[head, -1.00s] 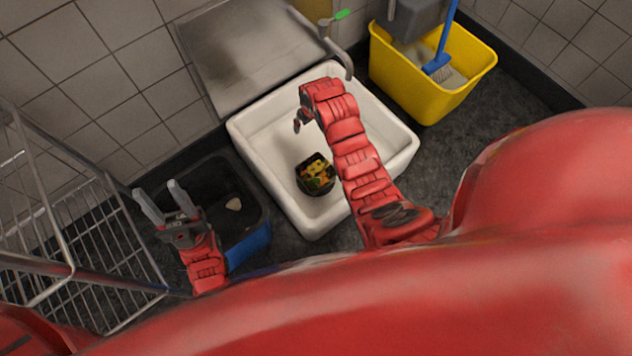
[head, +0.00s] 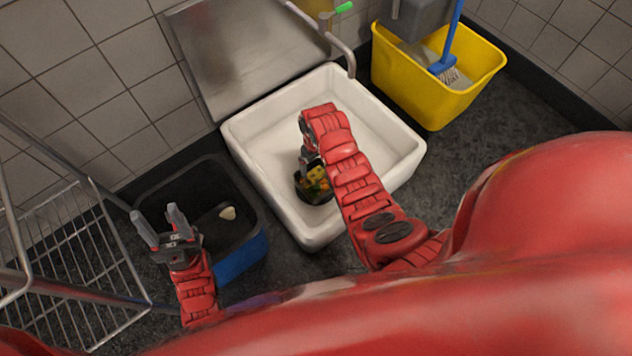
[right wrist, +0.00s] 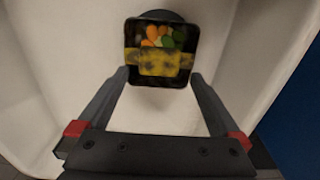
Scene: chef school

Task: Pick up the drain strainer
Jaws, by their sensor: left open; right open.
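The drain strainer (head: 318,193) is a dark square cup holding yellow, orange and green food bits. It sits in the white sink (head: 262,135). It also shows in the right wrist view (right wrist: 160,87), just ahead of my right gripper (right wrist: 160,76). The two fingers of that gripper are apart and near the strainer's lower corners; I cannot tell whether they touch it. In the head view, my right gripper (head: 310,160) partly hides the strainer's far side. My left gripper (head: 161,225) is open and empty, over the near-left edge of a dark bin.
The dark and blue bin (head: 243,258) stands left of the sink with a pale scrap (head: 227,213) inside. A wire rack (head: 75,240) is at the left. A yellow bucket (head: 432,100) with a blue-handled brush (head: 447,62) is at the back right. A tap (head: 338,40) rises behind the sink.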

